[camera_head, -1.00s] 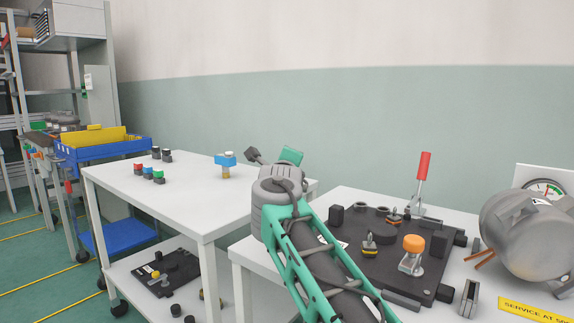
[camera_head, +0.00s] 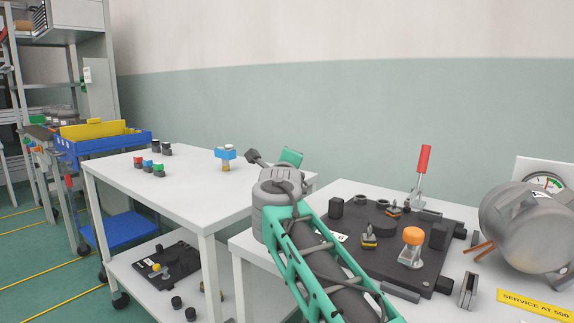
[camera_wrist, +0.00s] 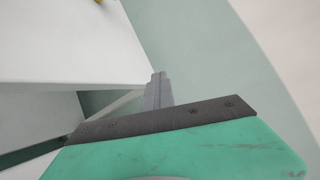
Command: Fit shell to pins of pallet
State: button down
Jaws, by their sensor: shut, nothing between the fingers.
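A dark pallet (camera_head: 340,258) lies on the right white table. It carries dark blocks, small yellow-and-black parts, an orange-topped clamp (camera_head: 412,245) and a red-handled clamp (camera_head: 422,172). I cannot single out its pins. No shell shows clearly; dark rounded bodies (camera_head: 58,115) at the far left may be shells, but they are too small to tell. My arm crosses in front of the pallet's left side. In the wrist view my gripper (camera_wrist: 158,88) is shut and empty, near the edge of a white tabletop. Its fingers are hidden in the head view.
The left white table (camera_head: 190,180) holds small coloured parts (camera_head: 150,166) and a blue-topped piece (camera_head: 226,157). Another dark plate (camera_head: 178,270) lies on its lower shelf. A grey tank (camera_head: 528,225) stands at the right. A blue cart with a yellow bin (camera_head: 95,130) is at left.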

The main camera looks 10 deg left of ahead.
jog(key=shift+f, duration=0.3)
jog(key=c, duration=1.7)
grip_release()
jog(key=s+d+p, duration=0.1)
jog(key=s, duration=0.6)
jog(key=shift+s+r, duration=0.35)
jog(key=shift+r, duration=0.05)
